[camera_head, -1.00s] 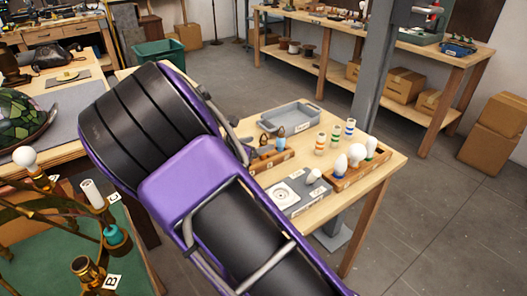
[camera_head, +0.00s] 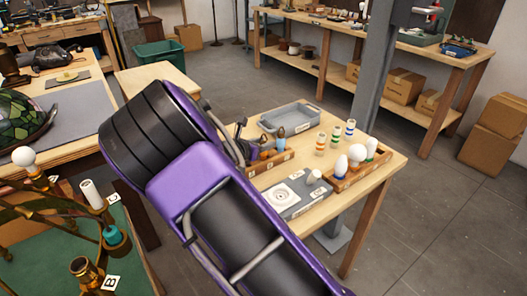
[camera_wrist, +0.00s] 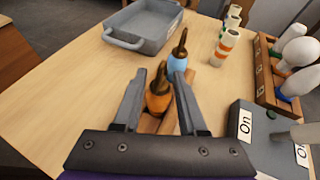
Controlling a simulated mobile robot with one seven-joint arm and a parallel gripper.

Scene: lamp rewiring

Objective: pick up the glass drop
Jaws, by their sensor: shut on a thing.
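An orange glass drop (camera_wrist: 157,101) with a dark pointed metal cap is between my gripper's fingers (camera_wrist: 161,72), which are shut on it. It stands upright at the wooden rack (camera_wrist: 170,121); I cannot tell whether it is clear of the rack. A blue glass drop (camera_wrist: 178,66) with a similar cap stands just beyond it, close to the right finger. In the head view, the blue drop (camera_head: 281,133) shows above the rack (camera_head: 276,161), beside my gripper. My arm hides part of the rack there.
A grey tray (camera_head: 290,117) lies behind the rack. Several banded cylinders (camera_head: 336,132) stand to the right, near a wooden holder with bulbs (camera_head: 358,152). A grey box with an "On" label (camera_head: 298,199) sits in front. The small table (camera_head: 385,160) has bare wood between these.

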